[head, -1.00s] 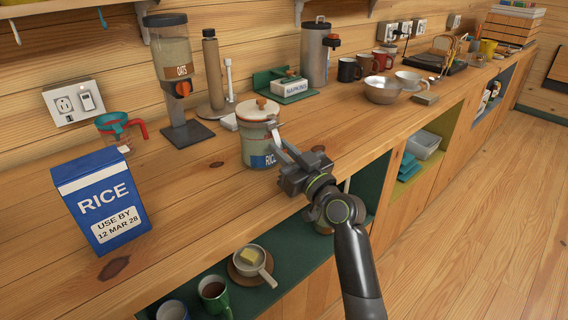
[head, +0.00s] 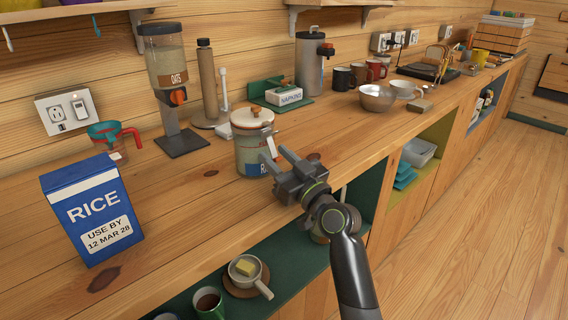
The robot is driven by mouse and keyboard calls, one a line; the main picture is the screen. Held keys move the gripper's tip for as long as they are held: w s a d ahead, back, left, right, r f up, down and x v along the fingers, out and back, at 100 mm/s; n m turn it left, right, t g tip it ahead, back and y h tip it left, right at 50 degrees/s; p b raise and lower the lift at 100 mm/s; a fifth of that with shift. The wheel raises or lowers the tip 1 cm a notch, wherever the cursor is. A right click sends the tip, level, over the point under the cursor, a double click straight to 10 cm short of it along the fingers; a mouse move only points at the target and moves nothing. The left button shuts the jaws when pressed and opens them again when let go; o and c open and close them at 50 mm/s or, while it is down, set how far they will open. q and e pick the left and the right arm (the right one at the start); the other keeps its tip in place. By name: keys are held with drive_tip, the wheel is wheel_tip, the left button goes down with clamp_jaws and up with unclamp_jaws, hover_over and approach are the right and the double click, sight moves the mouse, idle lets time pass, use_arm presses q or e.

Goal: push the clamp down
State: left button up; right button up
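A pale metal clamp (head: 271,147) shows on the jar's right front side, close to my gripper. My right gripper (head: 275,158) is at the jar's front right, with its fingers spread apart and pointing at the clamp. I cannot tell whether a finger touches the clamp. My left gripper is not in view.
A blue rice box (head: 92,209) stands at the left front. The shelf below holds a pan (head: 244,269) and mugs.

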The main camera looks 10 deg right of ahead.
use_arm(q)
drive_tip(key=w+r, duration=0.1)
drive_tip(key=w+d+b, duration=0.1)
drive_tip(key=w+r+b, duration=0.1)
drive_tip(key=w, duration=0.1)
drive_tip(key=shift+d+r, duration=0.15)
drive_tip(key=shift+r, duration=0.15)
use_arm(e)
drive_tip(key=v, duration=1.7)
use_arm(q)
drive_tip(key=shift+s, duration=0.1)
use_arm(e)
drive_tip(key=shift+s+d+f, duration=0.1)
drive_tip(key=shift+d, duration=0.05)
